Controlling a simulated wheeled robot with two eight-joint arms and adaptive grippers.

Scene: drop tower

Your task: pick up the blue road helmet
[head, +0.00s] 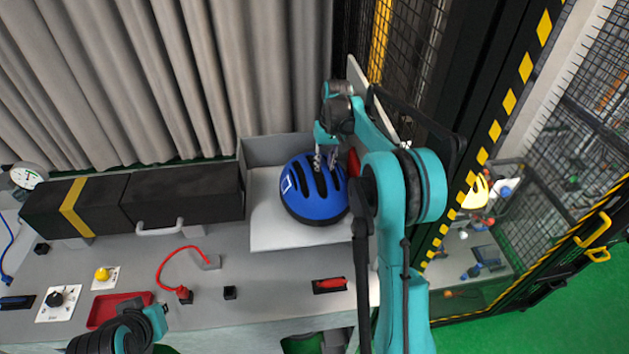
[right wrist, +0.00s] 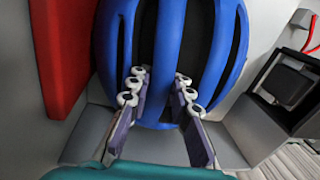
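The blue road helmet (head: 314,188) sits dome up in an open grey bin (head: 267,228) at the middle of the bench. My right gripper (head: 326,158) is at the helmet's far end, pointing down. In the right wrist view the helmet (right wrist: 170,30) fills the upper middle. There the fingers of my right gripper (right wrist: 160,88) stand apart at the dark vents, one on each side of a blue rib. The gripper looks open, with the helmet still resting in the bin. My left arm shows at the lower left, but its fingers are not in view.
A long black box (head: 165,195) with a yellow band stands left of the bin. A red tray (head: 112,307), a red cable (head: 165,262) and a red-handled item (head: 330,285) lie on the bench. A mesh cage (head: 545,190) with striped posts is at the right.

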